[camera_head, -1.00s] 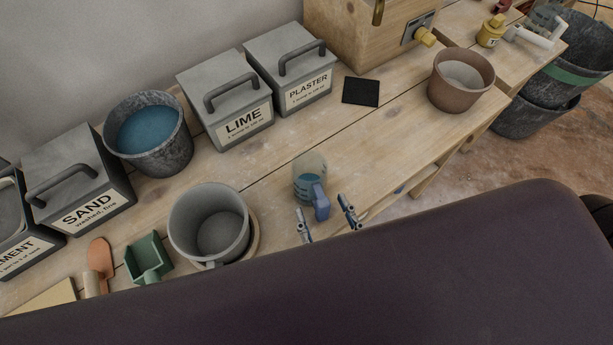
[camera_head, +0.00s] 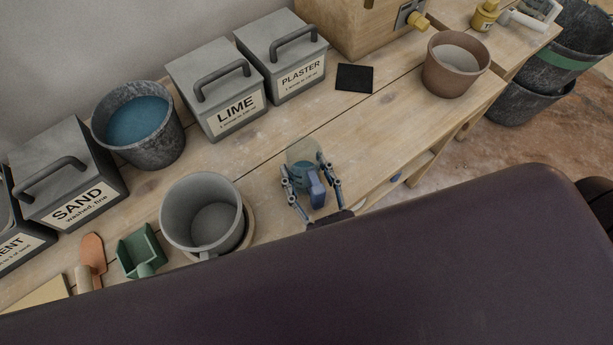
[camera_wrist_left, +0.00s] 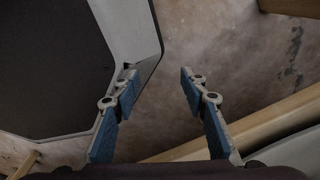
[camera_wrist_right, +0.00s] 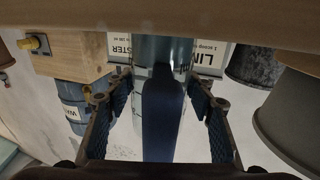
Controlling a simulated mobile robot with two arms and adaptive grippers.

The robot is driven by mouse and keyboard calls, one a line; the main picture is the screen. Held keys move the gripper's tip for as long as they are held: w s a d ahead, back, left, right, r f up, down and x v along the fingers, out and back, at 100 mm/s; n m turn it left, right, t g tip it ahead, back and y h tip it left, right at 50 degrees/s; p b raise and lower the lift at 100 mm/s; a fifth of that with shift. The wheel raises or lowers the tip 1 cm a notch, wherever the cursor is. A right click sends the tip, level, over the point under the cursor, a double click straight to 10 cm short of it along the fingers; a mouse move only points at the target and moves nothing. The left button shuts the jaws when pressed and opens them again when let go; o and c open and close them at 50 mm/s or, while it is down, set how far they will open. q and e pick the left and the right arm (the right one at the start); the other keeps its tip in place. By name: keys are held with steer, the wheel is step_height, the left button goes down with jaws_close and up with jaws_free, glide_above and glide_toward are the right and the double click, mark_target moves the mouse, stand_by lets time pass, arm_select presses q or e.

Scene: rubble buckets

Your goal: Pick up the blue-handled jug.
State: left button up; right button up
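The blue-handled jug (camera_head: 302,156) stands on the workbench, a clear measuring jug with its blue handle (camera_head: 317,187) facing me. My right gripper (camera_head: 312,172) is open, with one finger on each side of the jug. In the right wrist view the blue handle (camera_wrist_right: 162,115) is between the open fingers, with a gap visible on each side of it. The jug's clear body with markings shows behind the handle. My left gripper (camera_wrist_left: 155,80) is open and empty, away from the jug; it does not show in the head view.
A large grey bucket (camera_head: 170,212) stands left of the jug. Lime (camera_head: 208,118) and plaster (camera_head: 277,90) bins stand behind, with a black square pad (camera_head: 355,78) and a brown pot (camera_head: 430,75) to the right. A green scoop (camera_head: 128,262) lies at the left front.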

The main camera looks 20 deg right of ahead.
steer(key=c, duration=0.6)
steer(key=shift+r, duration=0.15)
